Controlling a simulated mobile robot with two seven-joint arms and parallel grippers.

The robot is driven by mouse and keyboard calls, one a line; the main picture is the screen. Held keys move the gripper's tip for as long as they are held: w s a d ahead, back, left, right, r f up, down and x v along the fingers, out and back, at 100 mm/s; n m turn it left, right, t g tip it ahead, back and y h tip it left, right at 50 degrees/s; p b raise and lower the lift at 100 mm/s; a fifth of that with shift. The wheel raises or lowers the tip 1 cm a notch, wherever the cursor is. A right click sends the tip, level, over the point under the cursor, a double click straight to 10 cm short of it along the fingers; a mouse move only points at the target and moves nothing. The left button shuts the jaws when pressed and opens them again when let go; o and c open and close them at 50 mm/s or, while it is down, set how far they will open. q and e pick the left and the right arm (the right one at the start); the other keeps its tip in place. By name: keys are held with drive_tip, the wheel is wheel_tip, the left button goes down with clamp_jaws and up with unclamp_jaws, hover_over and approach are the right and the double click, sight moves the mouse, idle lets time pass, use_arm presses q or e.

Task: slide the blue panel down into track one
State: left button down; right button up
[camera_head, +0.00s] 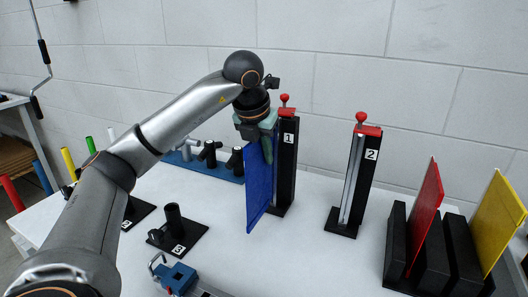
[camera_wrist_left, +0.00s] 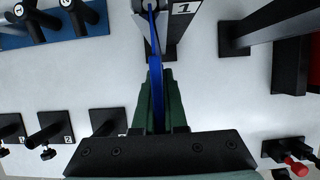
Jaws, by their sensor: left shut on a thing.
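The blue panel (camera_head: 259,188) stands upright and edge-on beside track one, a black post (camera_head: 288,160) with a "1" label and red knob. My left gripper (camera_head: 267,140) is shut on the panel's upper part. In the left wrist view, the green fingers (camera_wrist_left: 156,100) clasp the thin blue panel (camera_wrist_left: 156,78) from both sides, and its far edge reaches the track one post (camera_wrist_left: 170,22). I cannot tell whether that edge sits inside the slot, or how close the panel's bottom is to the table. My right gripper is in neither view.
Track two (camera_head: 356,180) stands to the right, its slot empty. A black rack (camera_head: 398,250) at the right holds a red panel (camera_head: 427,210) and a yellow panel (camera_head: 495,220). A blue tool rack (camera_head: 215,168) lies behind left. Black holders and a blue clamp (camera_head: 175,276) are at front left.

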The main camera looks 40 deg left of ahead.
use_arm(q)
drive_tip(key=shift+f, duration=0.5)
drive_tip(key=c, duration=0.9)
unclamp_jaws()
drive_tip(key=shift+r, duration=0.1)
